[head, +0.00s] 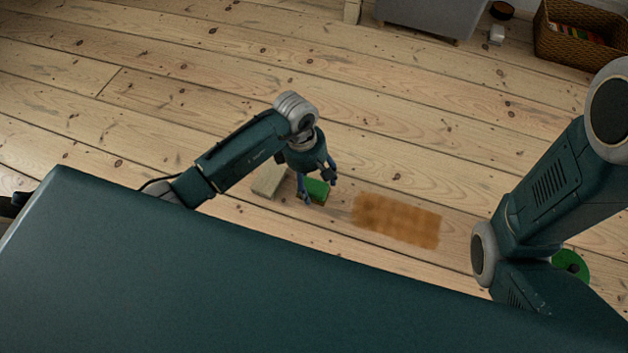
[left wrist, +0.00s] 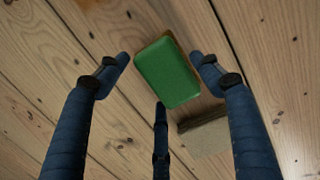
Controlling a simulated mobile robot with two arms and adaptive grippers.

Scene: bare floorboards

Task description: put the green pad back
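The green pad (head: 318,190) is a small rounded block with a brownish edge under its green face. It lies by the fingers of my left gripper (head: 318,188). In the left wrist view the pad (left wrist: 167,72) sits between the fingertips of my left gripper (left wrist: 160,65), which are spread to either side. A narrow gap shows at the left finger; contact at the right finger is unclear. The third finger points at the pad's lower edge. Whether the pad touches the floor is hard to tell. My right gripper is out of view.
A beige block (head: 269,180) lies left of the pad. An orange-brown patch (head: 397,220) marks the floorboards to the right. A green round object (head: 571,264) is partly hidden by my right arm. A grey furniture piece (head: 432,15) and wicker basket (head: 580,42) stand at the back.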

